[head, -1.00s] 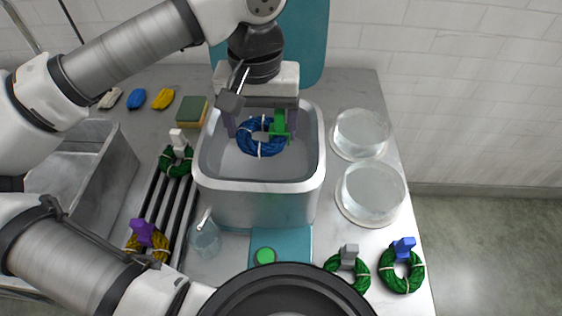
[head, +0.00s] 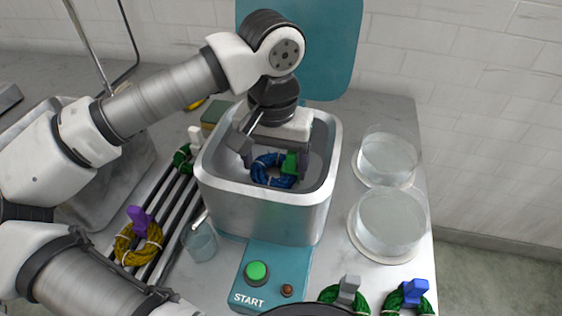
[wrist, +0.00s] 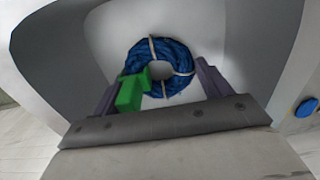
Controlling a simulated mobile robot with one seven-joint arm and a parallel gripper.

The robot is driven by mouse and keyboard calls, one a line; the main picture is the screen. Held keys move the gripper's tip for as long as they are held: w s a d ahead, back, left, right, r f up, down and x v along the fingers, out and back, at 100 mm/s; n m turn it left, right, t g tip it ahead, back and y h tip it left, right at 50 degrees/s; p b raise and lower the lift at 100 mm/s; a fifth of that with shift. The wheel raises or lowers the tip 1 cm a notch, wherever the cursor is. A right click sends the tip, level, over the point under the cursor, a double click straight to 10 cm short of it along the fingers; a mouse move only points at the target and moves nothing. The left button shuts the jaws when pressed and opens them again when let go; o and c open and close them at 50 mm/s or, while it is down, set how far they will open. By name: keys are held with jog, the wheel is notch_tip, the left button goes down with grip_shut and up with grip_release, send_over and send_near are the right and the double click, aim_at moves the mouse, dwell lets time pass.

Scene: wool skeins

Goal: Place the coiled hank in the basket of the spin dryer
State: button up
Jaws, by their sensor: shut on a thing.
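The blue coiled hank (head: 265,172) has pale ties and a green tag (head: 291,161). It is inside the grey basket (head: 327,150) of the spin dryer (head: 262,212), below the rim. My gripper (head: 274,165) reaches down into the basket from above, shut on the hank with a finger on either side. In the wrist view the hank (wrist: 176,52) sits between the two fingers (wrist: 160,75), the green tag by the left one. I cannot tell whether the hank touches the basket floor. The teal lid (head: 325,45) stands open behind.
Two clear round containers (head: 388,157) (head: 390,222) stand right of the dryer. Green hanks with a grey tag (head: 349,289) and a blue tag (head: 414,292) lie at front right. A yellow hank (head: 128,245) lies on the dark rack at left, near a glass beaker (head: 201,243).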

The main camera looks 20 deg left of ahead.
aim_at(274, 166)
jog(key=shift+f, duration=0.15)
jog(key=o, duration=1)
notch_tip(274, 166, up, 12)
jog(key=shift+r, duration=0.2)
